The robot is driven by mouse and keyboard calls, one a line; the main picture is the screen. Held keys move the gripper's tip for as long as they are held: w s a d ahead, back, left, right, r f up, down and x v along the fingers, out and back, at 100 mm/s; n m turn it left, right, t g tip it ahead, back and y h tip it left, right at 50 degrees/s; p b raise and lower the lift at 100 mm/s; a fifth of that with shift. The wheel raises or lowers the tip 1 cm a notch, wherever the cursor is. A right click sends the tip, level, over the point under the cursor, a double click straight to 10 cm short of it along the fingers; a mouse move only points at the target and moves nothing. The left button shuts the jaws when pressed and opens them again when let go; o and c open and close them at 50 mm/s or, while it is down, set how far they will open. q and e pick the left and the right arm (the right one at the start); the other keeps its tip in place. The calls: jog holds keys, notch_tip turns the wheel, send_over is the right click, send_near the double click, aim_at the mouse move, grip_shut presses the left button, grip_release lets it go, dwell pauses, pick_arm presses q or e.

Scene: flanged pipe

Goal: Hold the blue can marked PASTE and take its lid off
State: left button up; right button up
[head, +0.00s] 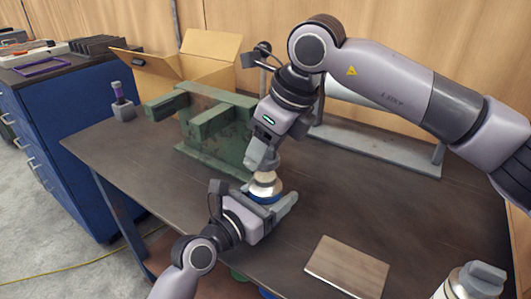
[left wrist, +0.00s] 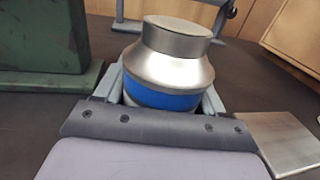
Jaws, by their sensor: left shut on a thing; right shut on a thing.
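The blue can (head: 265,196) stands upright on the table, with a silver shoulder and a blue band. The left wrist view shows the can (left wrist: 168,100) close up; no marking is readable. My left gripper (head: 270,199) is shut around its lower body from the front. My right gripper (head: 263,157) points down from above, shut on a grey round piece, seemingly the lid (head: 266,164), just over the can's neck. In the left wrist view the can's narrow flat top shows with no finger on it, so the held piece seems apart from the can. Any gap is unclear.
A green fixture (head: 222,130) stands close behind the can to the left, with an open cardboard box (head: 205,60) behind it. A grey rack (head: 375,145) is at the back right. A flat plate (head: 346,267) lies front right. The table (head: 385,205) is clear between.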

notch_tip(320, 180, up, 2)
jog(key=shift+r, duration=0.2)
pick_arm(q)
jog(key=o, duration=1.6)
